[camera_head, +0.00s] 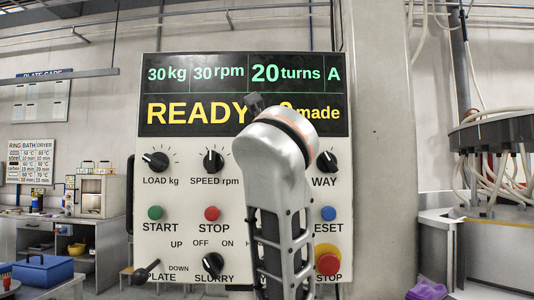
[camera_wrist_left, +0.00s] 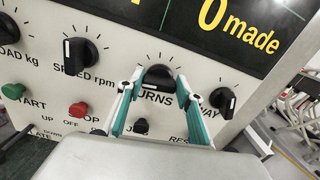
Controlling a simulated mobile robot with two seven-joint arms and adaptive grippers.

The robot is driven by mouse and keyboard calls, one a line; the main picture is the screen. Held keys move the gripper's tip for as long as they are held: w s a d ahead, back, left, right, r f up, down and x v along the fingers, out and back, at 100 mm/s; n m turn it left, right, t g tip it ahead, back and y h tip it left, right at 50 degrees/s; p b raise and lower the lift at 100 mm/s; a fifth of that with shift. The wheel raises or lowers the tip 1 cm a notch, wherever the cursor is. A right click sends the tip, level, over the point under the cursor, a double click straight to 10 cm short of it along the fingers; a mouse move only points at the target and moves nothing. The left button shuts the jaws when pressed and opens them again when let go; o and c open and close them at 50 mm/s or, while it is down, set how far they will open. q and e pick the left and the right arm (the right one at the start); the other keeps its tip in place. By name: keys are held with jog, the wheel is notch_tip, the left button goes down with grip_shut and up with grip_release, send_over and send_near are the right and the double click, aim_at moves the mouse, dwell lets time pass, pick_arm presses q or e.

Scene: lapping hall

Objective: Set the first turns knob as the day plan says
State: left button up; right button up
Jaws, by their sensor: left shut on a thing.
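The control panel (camera_head: 190,235) fills the middle of the head view. Its display (camera_head: 240,95) reads 30 kg, 30 rpm, 20 turns, A, READY, with "made" partly covered. The black turns knob (camera_wrist_left: 159,72) shows in the wrist view, with a white mark and its label partly covered. My left gripper (camera_wrist_left: 160,80) has its two green-grey fingers on either side of this knob and is shut on it. In the head view my arm hides the knob and the fingertips. My right gripper is not in view.
The load knob (camera_head: 156,161), speed knob (camera_head: 213,160) and way knob (camera_head: 327,160) sit in the same row. Start (camera_head: 155,213), stop (camera_head: 212,213) and reset (camera_head: 328,213) buttons are below, with a red emergency button (camera_head: 328,263). Wall boards (camera_head: 31,161) hang at left.

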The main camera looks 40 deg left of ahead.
pick_arm(q)
jog(key=shift+w+d+f+m+p, duration=0.1)
jog(key=shift+m+p, duration=2.55)
jog(key=shift+p, duration=0.25)
jog(key=shift+w+d+m+p, duration=0.1)
jog(key=shift+m+p, duration=2.55)
jog(key=shift+p, duration=0.2)
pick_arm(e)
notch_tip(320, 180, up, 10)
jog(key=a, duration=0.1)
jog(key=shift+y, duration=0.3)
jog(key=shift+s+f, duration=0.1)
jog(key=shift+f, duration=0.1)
pick_arm(q)
jog(key=o, duration=1.1)
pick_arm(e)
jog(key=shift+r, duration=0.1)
